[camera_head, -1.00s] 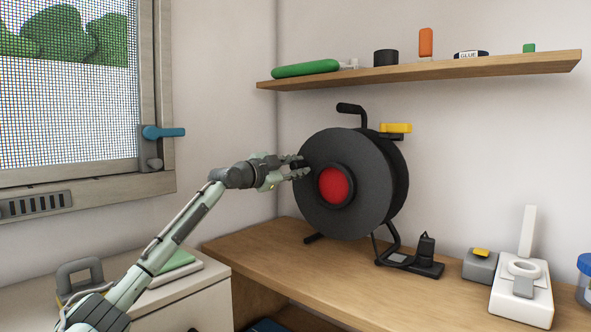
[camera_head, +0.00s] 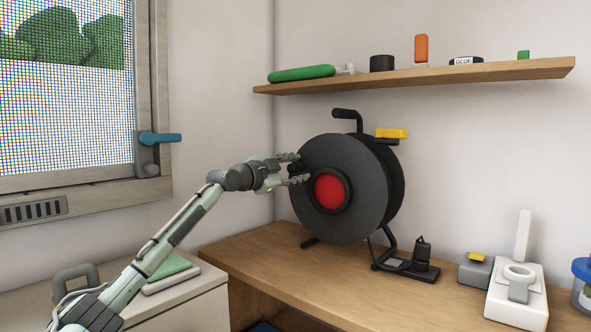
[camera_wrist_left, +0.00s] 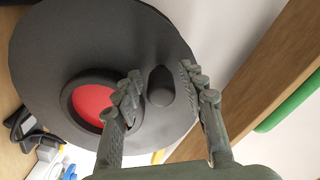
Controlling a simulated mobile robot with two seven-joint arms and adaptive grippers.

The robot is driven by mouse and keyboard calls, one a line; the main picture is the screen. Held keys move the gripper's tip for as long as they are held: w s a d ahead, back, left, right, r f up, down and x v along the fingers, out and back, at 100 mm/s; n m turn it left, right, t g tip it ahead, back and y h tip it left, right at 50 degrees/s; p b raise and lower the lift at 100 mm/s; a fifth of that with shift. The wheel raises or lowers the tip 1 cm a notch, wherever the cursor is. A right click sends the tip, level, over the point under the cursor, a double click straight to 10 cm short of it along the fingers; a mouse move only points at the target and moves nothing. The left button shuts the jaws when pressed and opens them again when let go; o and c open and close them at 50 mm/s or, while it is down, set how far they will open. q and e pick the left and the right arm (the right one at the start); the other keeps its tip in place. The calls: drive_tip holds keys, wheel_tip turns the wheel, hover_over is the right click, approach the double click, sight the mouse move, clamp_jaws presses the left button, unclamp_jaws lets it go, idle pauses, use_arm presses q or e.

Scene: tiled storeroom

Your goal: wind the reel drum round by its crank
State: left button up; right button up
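The reel drum (camera_head: 365,205) is a large black disc with a red hub (camera_head: 328,191), upright on a black stand on the wooden bench. Its crank knob (camera_wrist_left: 160,87) is a short black peg near the drum's rim, on the left side in the head view. My left gripper (camera_head: 297,168) is at the knob with its fingers spread. In the left wrist view the gripper (camera_wrist_left: 161,72) has one finger on each side of the knob, with gaps showing between. My right gripper is in neither view.
A wooden shelf (camera_head: 420,78) with small items hangs above the reel. A black plug block (camera_head: 410,268), a grey box (camera_head: 476,270) and a white device (camera_head: 516,297) stand on the bench (camera_head: 300,265) to the right. A window with a blue handle (camera_head: 160,138) is at left.

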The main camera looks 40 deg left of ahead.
use_arm(q)
drive_tip(key=shift+s+a, duration=0.1)
drive_tip(key=shift+s, duration=0.15)
drive_tip(key=s, duration=1.1)
drive_tip(key=shift+s+a, duration=0.3)
drive_tip(key=shift+a, duration=0.1)
